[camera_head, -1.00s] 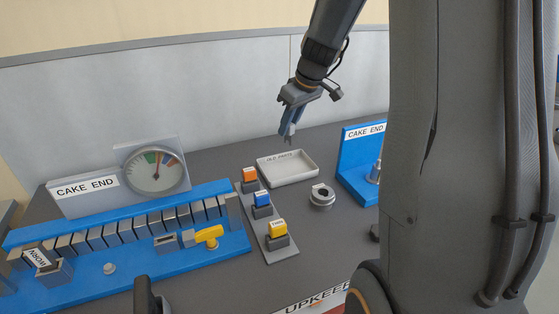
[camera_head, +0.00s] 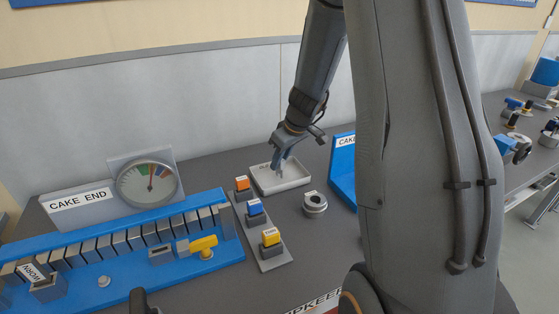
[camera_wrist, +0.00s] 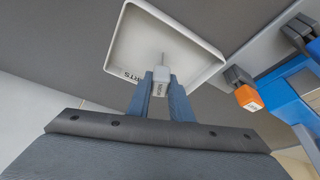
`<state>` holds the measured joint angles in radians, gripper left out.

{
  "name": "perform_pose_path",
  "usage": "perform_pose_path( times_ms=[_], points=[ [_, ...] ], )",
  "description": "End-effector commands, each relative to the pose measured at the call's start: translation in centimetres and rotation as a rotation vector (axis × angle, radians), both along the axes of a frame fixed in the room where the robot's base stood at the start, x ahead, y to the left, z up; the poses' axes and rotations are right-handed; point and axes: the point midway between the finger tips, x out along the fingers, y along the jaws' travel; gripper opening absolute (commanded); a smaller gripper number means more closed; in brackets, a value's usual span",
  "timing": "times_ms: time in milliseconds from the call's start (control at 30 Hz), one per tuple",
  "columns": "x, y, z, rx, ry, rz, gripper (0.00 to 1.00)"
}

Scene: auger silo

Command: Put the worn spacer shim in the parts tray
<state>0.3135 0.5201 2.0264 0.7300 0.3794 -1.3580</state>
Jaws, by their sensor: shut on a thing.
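The parts tray (camera_head: 292,184) is a shallow white open tray on the dark bench top, partly covered by my gripper in the head view. My gripper (camera_head: 280,172) points down over the tray. In the wrist view my gripper (camera_wrist: 160,82) is shut on a small light-grey piece with lettering, the worn spacer shim (camera_wrist: 160,88). A thin pin shows beyond the piece, over the tray floor. The tray (camera_wrist: 205,72) looks empty in the wrist view. I cannot tell whether the shim touches the tray floor.
A blue slotted rack (camera_head: 120,262) with a yellow lever (camera_head: 203,244) lies left.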

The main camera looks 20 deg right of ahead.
Motion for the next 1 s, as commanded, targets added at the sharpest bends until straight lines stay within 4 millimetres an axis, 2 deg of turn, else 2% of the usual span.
perform_pose_path(
  times_ms=[267, 300, 400, 833, 1000],
  points=[
    [0.0, 0.0, -0.4, 0.0, 0.0, 0.0, 0.0],
    [0.0, 0.0, -0.3, 0.0, 0.0, 0.0, 0.24],
    [0.0, 0.0, -0.3, 0.0, 0.0, 0.0, 0.38],
    [0.0, 0.0, 0.2, 0.0, 0.0, 0.0, 0.38],
    [-0.8, -0.4, 2.6, 0.0, -0.004, -0.001, 0.38]
  ],
)
